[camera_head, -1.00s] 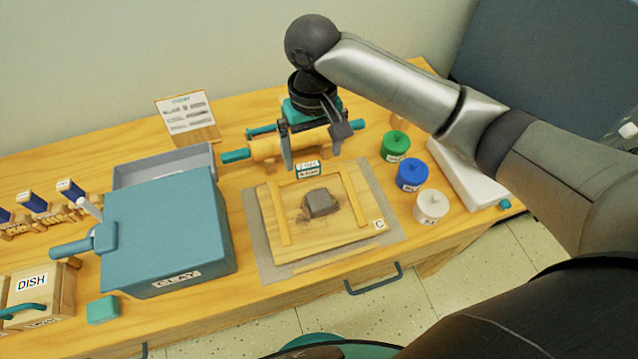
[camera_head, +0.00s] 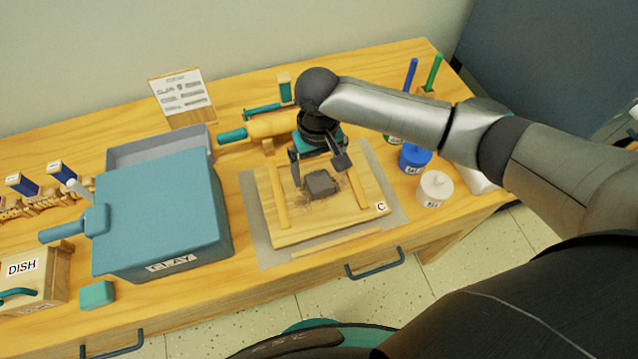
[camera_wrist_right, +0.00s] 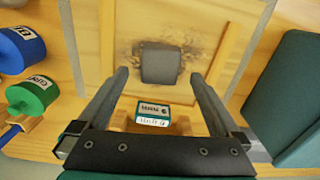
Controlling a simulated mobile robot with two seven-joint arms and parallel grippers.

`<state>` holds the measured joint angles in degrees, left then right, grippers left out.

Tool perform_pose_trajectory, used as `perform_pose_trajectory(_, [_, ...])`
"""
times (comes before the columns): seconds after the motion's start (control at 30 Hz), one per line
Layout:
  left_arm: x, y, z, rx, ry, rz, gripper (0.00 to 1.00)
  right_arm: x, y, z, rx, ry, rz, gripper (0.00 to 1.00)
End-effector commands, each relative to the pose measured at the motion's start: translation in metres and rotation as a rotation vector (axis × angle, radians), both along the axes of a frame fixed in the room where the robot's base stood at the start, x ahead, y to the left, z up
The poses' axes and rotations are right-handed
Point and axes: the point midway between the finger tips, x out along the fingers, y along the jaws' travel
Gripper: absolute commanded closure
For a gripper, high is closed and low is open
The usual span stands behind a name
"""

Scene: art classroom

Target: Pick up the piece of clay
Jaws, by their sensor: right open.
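The piece of clay (camera_head: 320,184) is a small dark grey block lying on a wooden board (camera_head: 290,236) between two wooden strips. In the right wrist view the clay (camera_wrist_right: 160,64) sits ahead of the fingertips, roughly centred between them. My right gripper (camera_head: 319,168) is open and empty, above the board just behind the clay, with its fingers on either side. In the wrist view the right gripper (camera_wrist_right: 162,76) shows both fingers spread, with nothing between them touching. My left gripper is not in view.
A blue-lidded CLAY box (camera_head: 160,220) stands left of the board. The blue jar (camera_head: 415,158) and white jar (camera_head: 434,189) stand to its right. A rolling pin (camera_head: 268,128) lies behind it. A small labelled block (camera_wrist_right: 153,113) lies near the gripper in the wrist view.

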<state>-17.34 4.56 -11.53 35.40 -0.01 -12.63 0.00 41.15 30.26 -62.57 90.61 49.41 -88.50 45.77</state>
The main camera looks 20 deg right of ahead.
Motion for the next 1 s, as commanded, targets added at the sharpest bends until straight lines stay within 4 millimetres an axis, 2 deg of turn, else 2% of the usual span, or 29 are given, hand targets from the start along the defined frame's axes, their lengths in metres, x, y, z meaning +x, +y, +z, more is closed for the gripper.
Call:
perform_pose_trajectory(0.03, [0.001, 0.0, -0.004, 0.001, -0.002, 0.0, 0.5, -0.001, -0.001, -0.01, -0.001, 0.002, -0.002, 0.0])
perform_pose_trajectory(0.13, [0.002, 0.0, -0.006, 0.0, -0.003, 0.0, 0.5, -0.001, -0.001, -0.02, -0.002, 0.0, -0.001, 0.0])
perform_pose_trajectory(0.43, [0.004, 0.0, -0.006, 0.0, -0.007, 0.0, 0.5, 0.0, 0.0, -0.023, -0.001, -0.001, 0.001, 0.01])
perform_pose_trajectory(1.0, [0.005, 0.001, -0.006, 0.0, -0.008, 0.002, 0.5, 0.0, 0.0, -0.022, -0.001, -0.001, 0.0, 0.65])
